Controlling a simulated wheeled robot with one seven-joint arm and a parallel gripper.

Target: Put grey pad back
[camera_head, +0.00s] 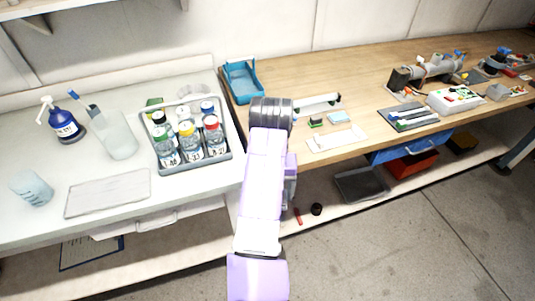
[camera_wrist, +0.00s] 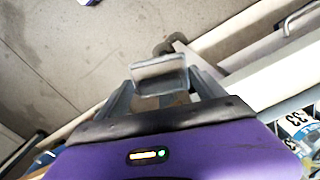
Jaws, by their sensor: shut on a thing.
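The grey pad (camera_wrist: 158,72) shows in the wrist view as a small pale grey block with a lighter front face. It sits between the two fingers of my gripper (camera_wrist: 165,88), which is shut on it. Bare floor shows beyond the pad and a bench edge lies to its right. In the head view my arm reaches up to the gap between the two benches. The fingers and the pad are hidden there behind my arm.
A grey bottle rack (camera_head: 196,164) stands on the white bench, left of my arm. A pale mat (camera_head: 108,193) and a beaker (camera_head: 32,188) are further left. A blue tray (camera_head: 242,82) and small parts lie on the wooden bench (camera_head: 345,85). Open floor (camera_head: 410,240) is at the lower right.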

